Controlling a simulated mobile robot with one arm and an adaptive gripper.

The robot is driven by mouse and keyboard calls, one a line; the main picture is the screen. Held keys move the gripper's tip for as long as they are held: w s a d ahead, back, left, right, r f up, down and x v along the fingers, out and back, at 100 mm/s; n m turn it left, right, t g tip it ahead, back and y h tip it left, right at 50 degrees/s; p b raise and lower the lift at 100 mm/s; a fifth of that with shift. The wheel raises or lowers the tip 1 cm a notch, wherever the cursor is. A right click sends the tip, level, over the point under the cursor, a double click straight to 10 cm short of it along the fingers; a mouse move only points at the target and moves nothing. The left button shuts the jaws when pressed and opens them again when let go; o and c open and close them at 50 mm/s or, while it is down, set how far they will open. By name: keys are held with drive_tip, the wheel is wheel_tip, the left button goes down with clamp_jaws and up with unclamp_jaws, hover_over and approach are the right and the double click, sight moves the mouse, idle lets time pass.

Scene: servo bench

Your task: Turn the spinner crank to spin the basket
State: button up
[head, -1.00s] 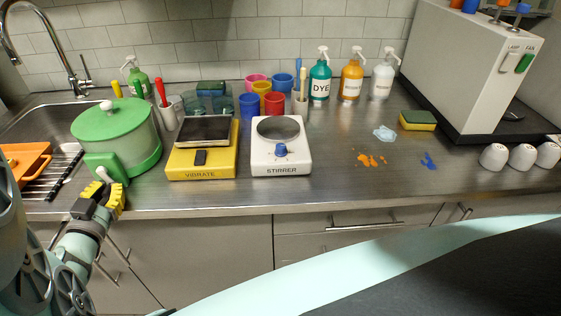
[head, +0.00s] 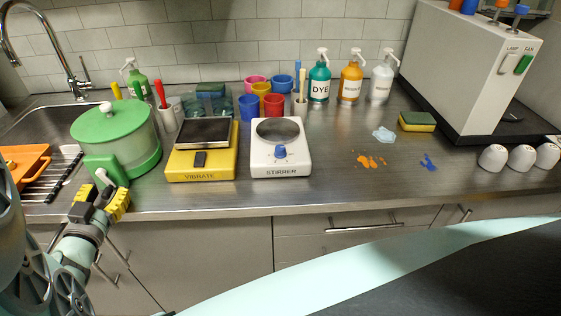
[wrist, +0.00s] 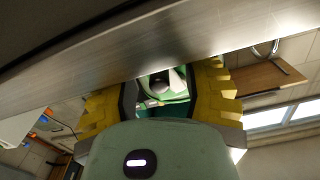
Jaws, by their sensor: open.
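The salad spinner (head: 137,150) stands at the left of the bench, with a clear green bowl and a green lid (head: 104,122) with a white top knob. A green housing (head: 93,162) on its front side carries a pale crank (head: 101,174). My gripper (head: 103,195) is open just in front of and below the crank, at the bench's front edge. In the wrist view, my gripper's yellow fingers (wrist: 162,92) stand apart, with the green housing and a pale, dark-shadowed crank part (wrist: 161,83) beyond the gap. Whether the fingers touch the crank cannot be told. The basket is not clearly visible.
The sink with an orange tray (head: 24,162) and a rack is left of the spinner. The yellow VIBRATE unit (head: 208,173) and the white STIRRER (head: 279,168) stand to its right. The bench's front edge (head: 200,213) runs close by my gripper.

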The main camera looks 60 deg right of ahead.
drive_tip(key=v, duration=1.1)
drive_tip(key=shift+s+a, duration=0.2)
drive_tip(key=shift+w, duration=0.1)
